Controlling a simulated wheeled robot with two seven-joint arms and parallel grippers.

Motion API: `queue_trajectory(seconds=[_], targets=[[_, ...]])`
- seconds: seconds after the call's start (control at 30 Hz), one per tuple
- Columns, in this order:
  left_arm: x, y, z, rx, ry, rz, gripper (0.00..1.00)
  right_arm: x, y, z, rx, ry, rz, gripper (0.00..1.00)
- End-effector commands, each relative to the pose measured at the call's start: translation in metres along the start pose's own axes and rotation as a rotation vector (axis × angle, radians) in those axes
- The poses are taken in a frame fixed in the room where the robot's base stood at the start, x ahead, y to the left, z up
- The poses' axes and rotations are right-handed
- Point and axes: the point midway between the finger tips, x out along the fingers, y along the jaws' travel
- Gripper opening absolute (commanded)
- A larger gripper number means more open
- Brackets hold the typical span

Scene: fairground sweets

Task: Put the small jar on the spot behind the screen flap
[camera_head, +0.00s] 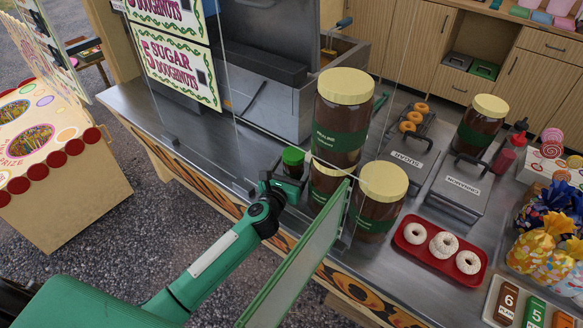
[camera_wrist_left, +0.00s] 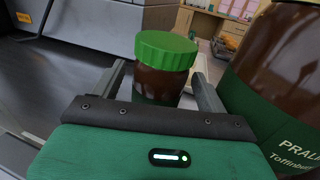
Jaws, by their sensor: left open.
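The small jar (camera_head: 293,157) has a green lid and dark brown contents. It stands upright on the steel counter beside the large cream-lidded jars. In the left wrist view the small jar (camera_wrist_left: 165,54) is between my open fingers, one on each side; I cannot tell whether they touch it. My left gripper (camera_head: 285,180) reaches over the counter's front edge at the jar. The screen flap (camera_head: 297,268) looks like a clear panel with a green edge, swung out toward me from the counter front. I cannot make out the target spot. My right gripper is out of view.
Large brown jars (camera_head: 341,114) crowd close on the right; one fills the right of the wrist view (camera_wrist_left: 285,75). Clear screen panels (camera_head: 233,130) rise along the counter. A red tray (camera_head: 412,255) of doughnuts lies further right. The steel counter (camera_head: 185,127) is bare at left.

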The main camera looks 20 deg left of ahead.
Motion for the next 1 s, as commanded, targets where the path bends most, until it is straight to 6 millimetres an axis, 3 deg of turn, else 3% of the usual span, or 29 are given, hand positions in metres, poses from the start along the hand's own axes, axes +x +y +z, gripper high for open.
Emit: queue_trajectory(seconds=[0.17, 0.7, 1.0], targets=[[-0.009, 0.0, 0.001, 0.0, 0.002, -0.001, 0.76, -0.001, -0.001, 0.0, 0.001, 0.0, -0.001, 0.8], [-0.102, 0.0, 0.001, 0.0, 0.002, 0.0, 0.76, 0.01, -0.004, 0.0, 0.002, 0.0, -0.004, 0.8], [-0.12, 0.0, 0.003, 0.0, 0.0, 0.0, 0.76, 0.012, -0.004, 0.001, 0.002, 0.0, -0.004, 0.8]])
